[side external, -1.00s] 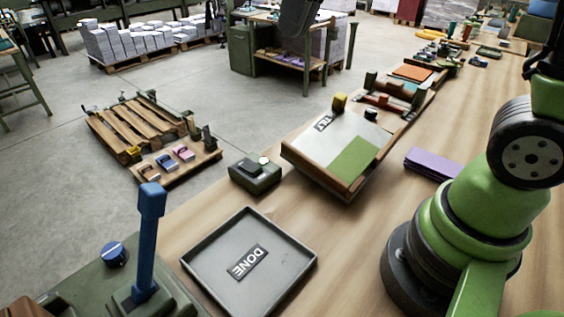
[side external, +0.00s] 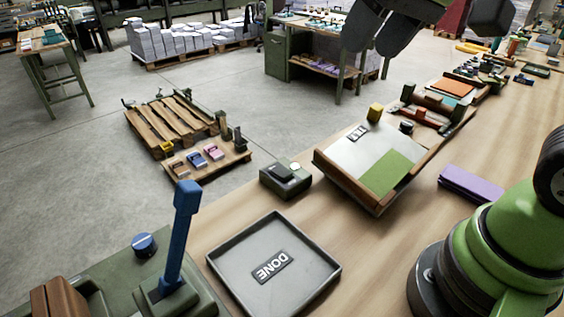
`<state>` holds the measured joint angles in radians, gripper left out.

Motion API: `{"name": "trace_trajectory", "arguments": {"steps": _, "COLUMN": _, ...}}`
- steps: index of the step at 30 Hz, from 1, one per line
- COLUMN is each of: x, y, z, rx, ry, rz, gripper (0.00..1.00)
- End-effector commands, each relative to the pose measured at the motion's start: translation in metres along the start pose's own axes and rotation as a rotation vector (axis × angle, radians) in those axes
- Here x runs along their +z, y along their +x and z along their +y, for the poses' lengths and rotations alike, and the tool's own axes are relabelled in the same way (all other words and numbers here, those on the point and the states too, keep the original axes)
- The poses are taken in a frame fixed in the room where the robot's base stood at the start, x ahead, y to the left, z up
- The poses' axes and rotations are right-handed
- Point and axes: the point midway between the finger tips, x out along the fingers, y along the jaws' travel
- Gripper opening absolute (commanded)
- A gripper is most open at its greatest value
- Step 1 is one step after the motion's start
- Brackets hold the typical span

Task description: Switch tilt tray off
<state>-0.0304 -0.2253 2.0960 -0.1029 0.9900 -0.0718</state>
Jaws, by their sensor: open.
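The tilt tray (side external: 322,160) stands on the bench right of centre, sloped, with a wooden rim and a TILT label (side external: 357,132). White and green sheets (side external: 385,172) lie in it. A yellow knob (side external: 375,112) and a dark knob (side external: 406,127) stand at its far edge. A small green-grey box (side external: 286,179) with a black rocker-like top and pale button sits left of the tray. Which control belongs to the tray, and its on or off state, I cannot tell. My gripper (side external: 380,42) is open at the top edge, partly cut off, above and apart from the tray.
A grey DONE tray (side external: 225,273) lies in front. A blue lever (side external: 180,235) and blue knob (side external: 143,244) rise from a green machine at lower left. A purple block (side external: 470,184) lies right of the tilt tray. Bare bench lies between them.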

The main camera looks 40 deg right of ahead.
Motion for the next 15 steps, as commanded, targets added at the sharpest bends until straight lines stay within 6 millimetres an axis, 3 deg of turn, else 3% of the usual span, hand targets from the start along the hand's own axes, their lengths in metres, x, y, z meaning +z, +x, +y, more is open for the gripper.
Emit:
{"name": "trace_trajectory", "arguments": {"steps": 6, "x": -0.052, "y": 0.065, "z": -0.009, "rx": 0.071, "ry": -0.082, "rz": -0.149, "gripper": 0.53}}
{"name": "trace_trajectory", "arguments": {"steps": 10, "x": -0.072, "y": 0.115, "z": -0.011, "rx": 0.111, "ry": -0.133, "rz": -0.233, "gripper": 0.53}}
{"name": "trace_trajectory", "arguments": {"steps": 15, "x": -0.081, "y": 0.181, "z": -0.007, "rx": 0.154, "ry": -0.192, "rz": -0.331, "gripper": 0.53}}
